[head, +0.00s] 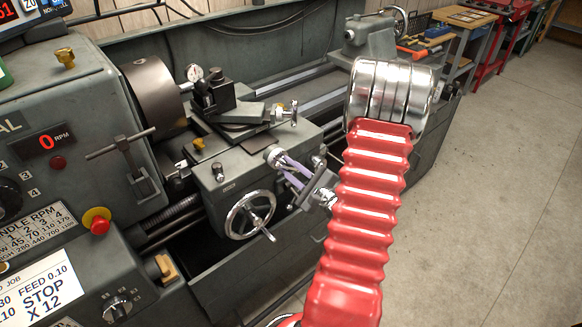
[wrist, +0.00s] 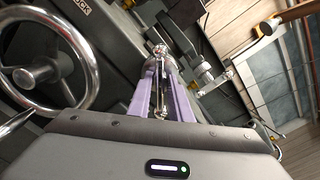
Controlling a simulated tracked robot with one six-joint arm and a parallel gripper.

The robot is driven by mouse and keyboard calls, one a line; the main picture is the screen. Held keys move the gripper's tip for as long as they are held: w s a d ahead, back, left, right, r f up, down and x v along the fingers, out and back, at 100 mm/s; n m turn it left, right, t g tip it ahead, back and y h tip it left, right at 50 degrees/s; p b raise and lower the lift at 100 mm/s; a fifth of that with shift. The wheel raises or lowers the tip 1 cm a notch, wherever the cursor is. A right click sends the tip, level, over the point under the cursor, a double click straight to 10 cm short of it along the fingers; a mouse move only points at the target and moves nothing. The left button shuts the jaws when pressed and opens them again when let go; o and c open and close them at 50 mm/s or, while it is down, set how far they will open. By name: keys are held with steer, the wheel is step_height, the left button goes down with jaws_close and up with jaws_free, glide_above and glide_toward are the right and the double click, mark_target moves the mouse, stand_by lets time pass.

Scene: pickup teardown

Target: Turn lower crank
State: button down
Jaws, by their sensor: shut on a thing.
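The lower crank (head: 272,155) is a small silver part on the front of the grey lathe carriage, above and right of the large handwheel. My gripper (head: 283,163) reaches it from the lower right with two purple fingers, shut on it. In the wrist view the purple fingers of my gripper (wrist: 162,68) lie on either side of the silver crank (wrist: 160,49). The fingers hide part of the crank, so its turn angle is hard to tell. An upper crank (head: 293,113) with a silver handle sits higher, on the tool slide.
The spoked handwheel (head: 250,215) is close to my gripper's left; it also shows in the wrist view (wrist: 90,62). The chuck (head: 155,95) and a red stop button (head: 97,221) are at left. The tailstock (head: 368,38) is behind. Bare floor (head: 490,180) lies right.

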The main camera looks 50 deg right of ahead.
steer(key=shift+a, duration=0.2)
steer(key=c, duration=1.9)
jaws_free()
steer(key=shift+o, duration=0.3)
steer(key=shift+d, duration=0.1)
steer(key=s+a, duration=0.1)
steer(key=s, duration=1.2)
steer(key=shift+s+a, duration=0.25)
steer(key=shift+s, duration=0.1)
